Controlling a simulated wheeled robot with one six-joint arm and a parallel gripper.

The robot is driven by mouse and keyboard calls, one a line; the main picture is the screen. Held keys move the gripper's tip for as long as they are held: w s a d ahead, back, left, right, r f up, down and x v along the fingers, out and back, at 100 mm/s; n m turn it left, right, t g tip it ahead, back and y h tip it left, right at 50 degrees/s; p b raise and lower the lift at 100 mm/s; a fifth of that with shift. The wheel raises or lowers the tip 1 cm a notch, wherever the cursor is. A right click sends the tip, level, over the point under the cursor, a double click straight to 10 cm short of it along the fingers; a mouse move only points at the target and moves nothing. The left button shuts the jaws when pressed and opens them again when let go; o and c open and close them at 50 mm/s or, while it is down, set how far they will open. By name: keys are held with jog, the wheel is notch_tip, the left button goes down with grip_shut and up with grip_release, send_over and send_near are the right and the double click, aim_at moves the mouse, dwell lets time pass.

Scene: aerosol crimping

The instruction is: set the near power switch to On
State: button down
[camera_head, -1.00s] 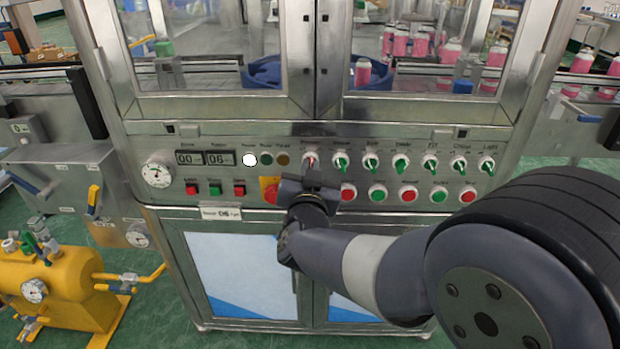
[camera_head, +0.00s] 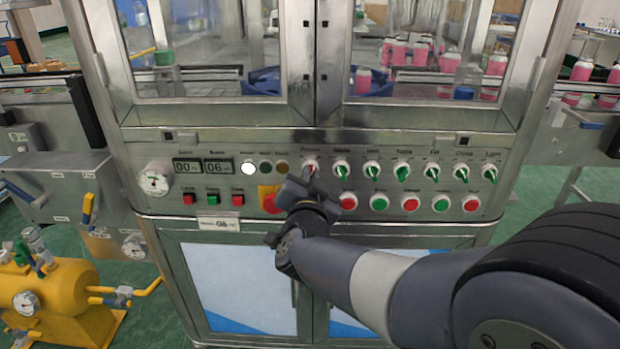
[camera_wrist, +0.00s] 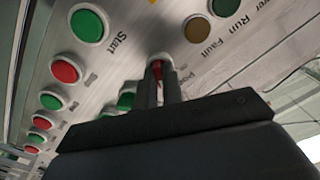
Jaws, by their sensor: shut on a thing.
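The near power switch (camera_head: 310,166) is the red-handled knob on a white round base, at the left end of the row of rotary switches on the front panel. My gripper (camera_head: 311,178) is at this knob from below and in front, its body tilted. In the wrist view, the two narrow fingers of my gripper (camera_wrist: 158,88) are closed around the red handle of the switch (camera_wrist: 157,67). The fingers partly hide the handle, so its exact setting and the position marks cannot be read. The white lamp (camera_head: 248,169) left of the switch is bright.
Several green-handled switches (camera_head: 342,168) run to the right. Below are red and green push buttons (camera_head: 379,202) and a red emergency knob on a yellow plate (camera_head: 268,197), close to my gripper's left. A yellow tank (camera_head: 60,300) stands at lower left.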

jog(key=c, duration=1.5)
grip_release()
jog(key=shift+c, duration=0.2)
jog(key=s+p, duration=0.2)
jog(key=s, duration=0.9)
jog(key=shift+a, duration=0.15)
jog(key=shift+w, duration=0.2)
jog(key=w+b, duration=0.1)
jog(key=w, duration=0.9)
jog(key=shift+w+b, duration=0.3)
jog(key=shift+b, duration=0.1)
